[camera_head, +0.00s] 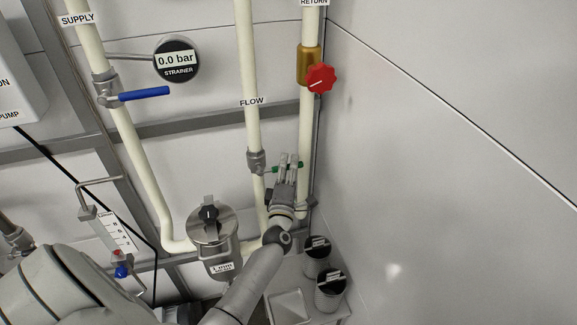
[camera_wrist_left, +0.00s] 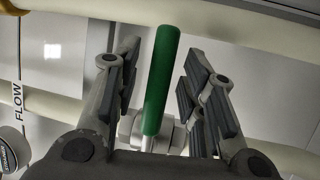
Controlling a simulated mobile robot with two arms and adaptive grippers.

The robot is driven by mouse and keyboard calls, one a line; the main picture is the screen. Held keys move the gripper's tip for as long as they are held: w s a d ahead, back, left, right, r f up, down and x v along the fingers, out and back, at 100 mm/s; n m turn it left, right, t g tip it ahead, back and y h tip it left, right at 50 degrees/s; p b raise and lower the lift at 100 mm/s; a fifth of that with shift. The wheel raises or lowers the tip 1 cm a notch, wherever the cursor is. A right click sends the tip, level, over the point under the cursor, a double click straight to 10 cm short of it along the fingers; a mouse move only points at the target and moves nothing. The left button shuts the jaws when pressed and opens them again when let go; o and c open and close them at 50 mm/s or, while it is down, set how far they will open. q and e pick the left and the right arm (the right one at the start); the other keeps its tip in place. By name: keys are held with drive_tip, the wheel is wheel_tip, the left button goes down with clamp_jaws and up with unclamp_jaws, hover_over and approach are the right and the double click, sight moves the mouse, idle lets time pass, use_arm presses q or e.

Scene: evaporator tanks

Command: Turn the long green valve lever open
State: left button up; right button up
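The long green valve lever (camera_wrist_left: 160,80) stands between the two fingers of my left gripper (camera_wrist_left: 160,85) in the left wrist view, with a gap on each side. The fingers are open and do not visibly touch it. In the head view my left gripper (camera_head: 289,160) is at the lever, which shows as a short green piece (camera_head: 297,167) sticking out beside the fingers. The lever belongs to the grey valve (camera_head: 256,161) on the FLOW pipe (camera_head: 249,90) and points right, across the pipe. Part of it is hidden behind the gripper. My right gripper is not in view.
A red knob (camera_head: 321,78) on a brass valve sits on the RETURN pipe, above right. A blue lever (camera_head: 143,95) is on the SUPPLY pipe. The strainer gauge (camera_head: 176,60) reads 0.0 bar. A metal canister (camera_head: 212,222) and black-lidded jars (camera_head: 330,283) stand below. A bare wall (camera_head: 450,180) lies right.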

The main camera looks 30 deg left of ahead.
use_arm(q)
clamp_jaws()
idle(0.3)
